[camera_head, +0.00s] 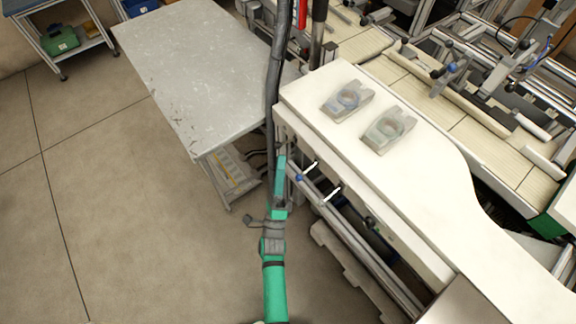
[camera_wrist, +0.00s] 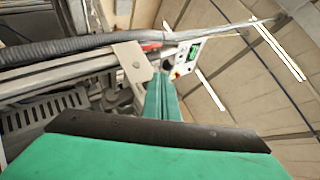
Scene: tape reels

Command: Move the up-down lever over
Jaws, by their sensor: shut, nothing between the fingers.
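My gripper (camera_head: 281,162) points away from the camera, along the left end of the white worktop. Its two green fingers are pressed together and empty, as the wrist view (camera_wrist: 161,80) also shows. Two short pale handles stick out below the worktop's front edge, a nearer one (camera_head: 332,192) and a farther one (camera_head: 309,167). A blue knob (camera_head: 298,177) sits by the farther one. All are just right of my fingers, apparently apart from them. I cannot tell which is the up-down lever. The wrist view shows no clear lever.
The white worktop (camera_head: 430,195) holds two clear tape-reel holders (camera_head: 347,101) (camera_head: 389,130). A thick dark hose (camera_head: 274,75) hangs close behind my fingers. A grey table (camera_head: 195,70) stands at the left. A control panel (camera_wrist: 187,58) shows in the wrist view. Floor at lower left is clear.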

